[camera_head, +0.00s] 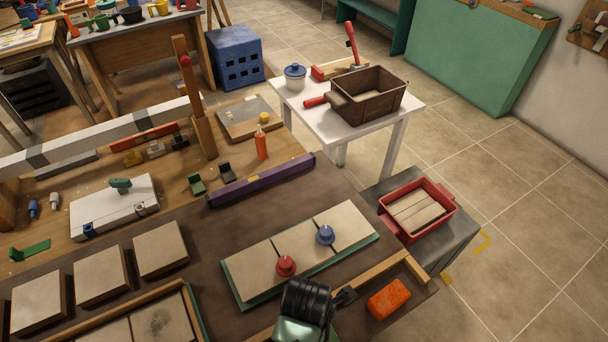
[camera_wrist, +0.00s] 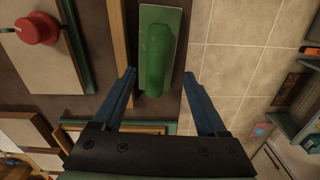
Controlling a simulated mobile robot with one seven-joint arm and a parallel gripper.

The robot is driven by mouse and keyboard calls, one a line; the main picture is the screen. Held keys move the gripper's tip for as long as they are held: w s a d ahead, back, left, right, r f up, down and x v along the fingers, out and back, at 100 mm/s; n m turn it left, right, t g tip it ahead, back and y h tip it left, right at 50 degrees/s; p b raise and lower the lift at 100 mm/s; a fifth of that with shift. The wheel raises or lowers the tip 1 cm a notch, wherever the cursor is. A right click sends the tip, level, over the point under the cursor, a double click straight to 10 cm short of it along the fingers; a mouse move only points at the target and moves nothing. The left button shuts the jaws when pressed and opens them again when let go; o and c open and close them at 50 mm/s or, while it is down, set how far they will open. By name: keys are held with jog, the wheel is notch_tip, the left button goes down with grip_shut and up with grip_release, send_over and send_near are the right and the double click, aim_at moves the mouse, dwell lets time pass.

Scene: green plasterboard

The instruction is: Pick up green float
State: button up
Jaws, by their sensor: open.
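The green float (camera_wrist: 170,20) is in the wrist view, upper middle. It has a flat pale-green base and a darker green raised grip running lengthwise. It lies on the brown bench top between a wooden strip and the bench edge. My gripper (camera_wrist: 160,74) is open, with its blue fingers either side of the float's near part in the picture. Nothing is between them in grasp, and I cannot tell the height gap. In the head view my dark ribbed wrist (camera_head: 305,298) is at the lower middle, and the float cannot be made out there.
The wooden strip (camera_wrist: 119,45) runs close along the float's left. A board with a red knob (camera_wrist: 37,28) is farther left. An orange block (camera_head: 389,299) lies near the bench corner. A red tray (camera_head: 415,212) stands beyond the bench. Open tiled floor is to the right.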

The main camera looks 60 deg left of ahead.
jog(key=shift+a+f+p, duration=0.15)
jog(key=shift+f+p, duration=0.15)
jog(key=shift+f, duration=1.45)
jog(key=shift+a+f+p, duration=0.1)
jog(key=shift+f+p, duration=0.2)
jog(key=shift+f, duration=1.45)
jog(key=shift+c, duration=0.3)
grip_shut()
